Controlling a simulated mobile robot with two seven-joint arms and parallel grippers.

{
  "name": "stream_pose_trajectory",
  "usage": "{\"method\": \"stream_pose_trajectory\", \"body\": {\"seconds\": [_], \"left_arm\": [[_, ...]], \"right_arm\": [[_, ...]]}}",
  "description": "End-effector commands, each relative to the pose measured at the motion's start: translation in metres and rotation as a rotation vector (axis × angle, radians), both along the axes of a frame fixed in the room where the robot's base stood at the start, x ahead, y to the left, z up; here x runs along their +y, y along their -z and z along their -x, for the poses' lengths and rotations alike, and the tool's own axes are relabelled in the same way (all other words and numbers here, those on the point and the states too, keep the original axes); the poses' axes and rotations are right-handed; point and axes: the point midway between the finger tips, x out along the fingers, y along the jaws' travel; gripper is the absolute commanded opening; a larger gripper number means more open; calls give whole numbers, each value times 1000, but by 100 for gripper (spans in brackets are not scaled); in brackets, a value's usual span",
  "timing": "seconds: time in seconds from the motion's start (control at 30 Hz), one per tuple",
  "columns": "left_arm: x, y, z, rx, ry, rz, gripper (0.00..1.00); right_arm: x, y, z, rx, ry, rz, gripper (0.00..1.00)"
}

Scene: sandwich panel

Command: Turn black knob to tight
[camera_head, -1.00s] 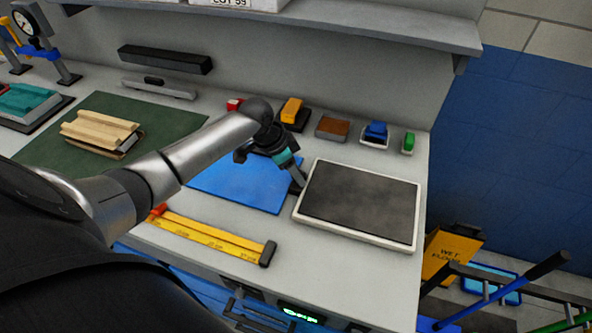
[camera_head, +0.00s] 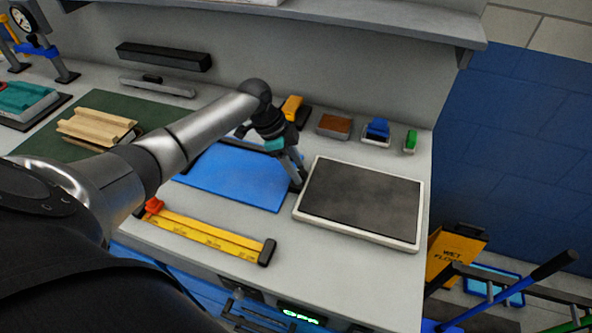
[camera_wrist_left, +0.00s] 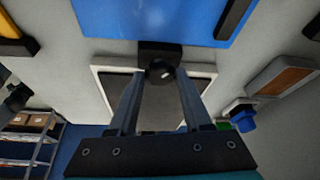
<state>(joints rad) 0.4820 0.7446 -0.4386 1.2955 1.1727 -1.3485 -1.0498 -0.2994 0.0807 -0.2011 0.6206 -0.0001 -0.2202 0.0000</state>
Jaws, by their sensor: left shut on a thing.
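The black knob (camera_wrist_left: 160,70) shows in the wrist view as a small dark round part on a black block, close to the edge of a blue sheet (camera_head: 235,178). My left gripper (camera_head: 298,185) comes down between the blue sheet and a white-framed dark panel (camera_head: 362,200). Its two fingers stand on either side of the knob and are shut on it. In the head view the fingers hide the knob. Any tight mark is too small to make out. My right gripper is not in view.
A yellow ruler (camera_head: 205,233) with a red slider lies at the bench front. Wooden blocks (camera_head: 95,128) rest on a green mat (camera_head: 50,150) at left. A brown block (camera_head: 333,126) and blue and green pieces stand along the back. A shelf (camera_head: 380,25) overhangs the bench.

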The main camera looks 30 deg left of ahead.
Motion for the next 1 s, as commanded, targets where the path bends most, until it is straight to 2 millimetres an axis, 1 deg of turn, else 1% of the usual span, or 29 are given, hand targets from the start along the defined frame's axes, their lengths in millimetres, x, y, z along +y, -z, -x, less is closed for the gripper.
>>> {"method": "stream_pose_trajectory", "body": {"seconds": [0.03,0.6,0.8,1.0], "left_arm": [[1,2,-2,-3,45,1,0],[0,2,-7,-2,585,0,0],[0,2,-7,-2,755,1,0],[0,1,-8,-1,886,0,0]], "right_arm": [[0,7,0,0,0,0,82],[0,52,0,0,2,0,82],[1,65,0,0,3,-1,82],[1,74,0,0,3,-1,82]]}}
